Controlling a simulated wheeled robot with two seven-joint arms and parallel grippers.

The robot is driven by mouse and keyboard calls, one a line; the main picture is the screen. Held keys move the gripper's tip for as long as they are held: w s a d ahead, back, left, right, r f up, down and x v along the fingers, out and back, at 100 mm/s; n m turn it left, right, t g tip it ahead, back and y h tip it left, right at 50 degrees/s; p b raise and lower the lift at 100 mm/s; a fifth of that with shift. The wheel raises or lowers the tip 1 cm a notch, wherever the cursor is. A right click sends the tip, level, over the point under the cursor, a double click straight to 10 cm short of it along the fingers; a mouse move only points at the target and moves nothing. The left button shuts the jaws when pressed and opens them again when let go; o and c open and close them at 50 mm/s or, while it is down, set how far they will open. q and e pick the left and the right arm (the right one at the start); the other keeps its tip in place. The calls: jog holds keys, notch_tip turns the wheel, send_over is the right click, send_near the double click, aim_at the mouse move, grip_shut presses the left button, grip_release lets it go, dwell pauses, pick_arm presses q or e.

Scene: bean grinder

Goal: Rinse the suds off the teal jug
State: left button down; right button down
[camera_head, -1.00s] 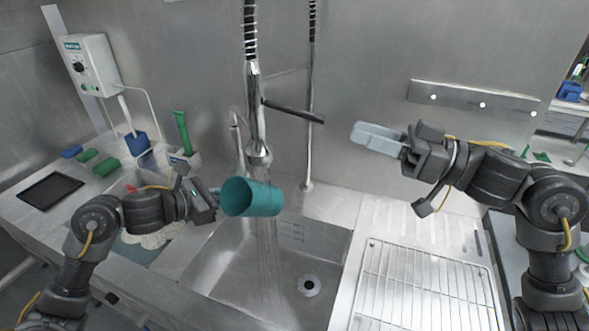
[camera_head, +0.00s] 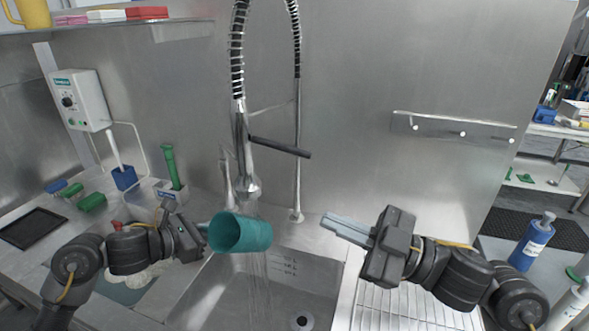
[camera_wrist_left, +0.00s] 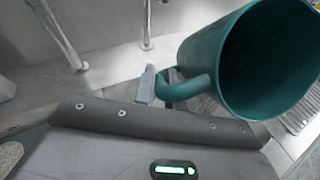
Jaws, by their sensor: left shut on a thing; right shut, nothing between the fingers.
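The teal jug (camera_head: 240,233) is held tilted on its side over the sink (camera_head: 290,268), under the spray head (camera_head: 251,186). Water streams down at the jug and into the basin. My left gripper (camera_head: 205,228) is shut on the jug's handle, which shows in the left wrist view (camera_wrist_left: 185,88) beside the fingers. The jug's open mouth (camera_wrist_left: 275,55) faces the wrist camera, and its inside looks dark. I see no clear suds on it. My right gripper (camera_head: 345,228) is shut and empty, to the right of the jug above the drainboard.
The wire rack (camera_head: 385,306) lies right of the basin. A peg rail (camera_head: 455,130) is on the back wall. Green and blue brushes and blocks (camera_head: 92,202) and a black tray (camera_head: 37,227) lie at left. A blue bottle (camera_head: 532,243) stands at right.

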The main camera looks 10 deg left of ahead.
aim_at(281, 147)
jog(key=n+t, duration=0.1)
jog(key=n, duration=0.4)
jog(key=s+r+n+t, duration=0.1)
jog(key=n, duration=0.5)
jog(key=n+t, duration=0.1)
jog(key=n, duration=0.5)
jog(key=shift+s+d+r, duration=0.3)
jog(key=shift+r, duration=0.05)
jog(key=shift+a, duration=0.1)
jog(key=w+a+r, duration=0.5)
jog(key=w+a, duration=0.1)
jog(key=a, duration=0.2)
jog(key=shift+w, duration=0.3)
